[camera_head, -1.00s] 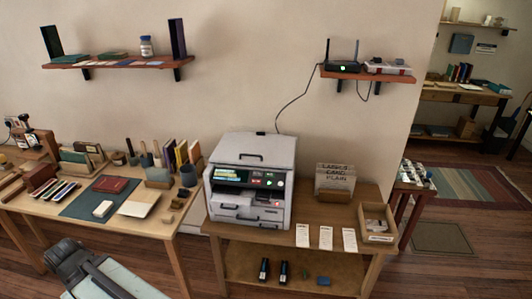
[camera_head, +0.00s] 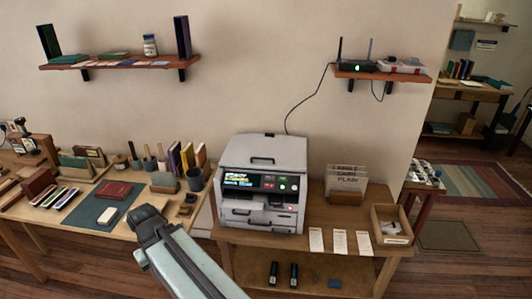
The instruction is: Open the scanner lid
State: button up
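The scanner (camera_head: 262,185) is a pale grey machine on the wooden stand in the middle of the camera_head view. Its lid (camera_head: 264,151) is down flat on top, with a dark handle (camera_head: 262,161) near its front edge. The front panel has a lit display and coloured buttons. A part of my arm (camera_head: 185,258), pale with a dark end, rises from the bottom edge, left of and in front of the scanner and apart from it. I cannot make out my gripper in this view.
A card box (camera_head: 346,184), paper slips (camera_head: 340,242) and an open wooden tray (camera_head: 391,225) are right of the scanner. The left desk (camera_head: 65,222) holds books and tools. A router (camera_head: 358,66) is on the shelf above; its cable hangs behind the scanner. The wall above the lid is clear.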

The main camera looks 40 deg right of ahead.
aim_at(272, 154)
jog(key=i, duration=0.9)
jog(key=u, duration=0.05)
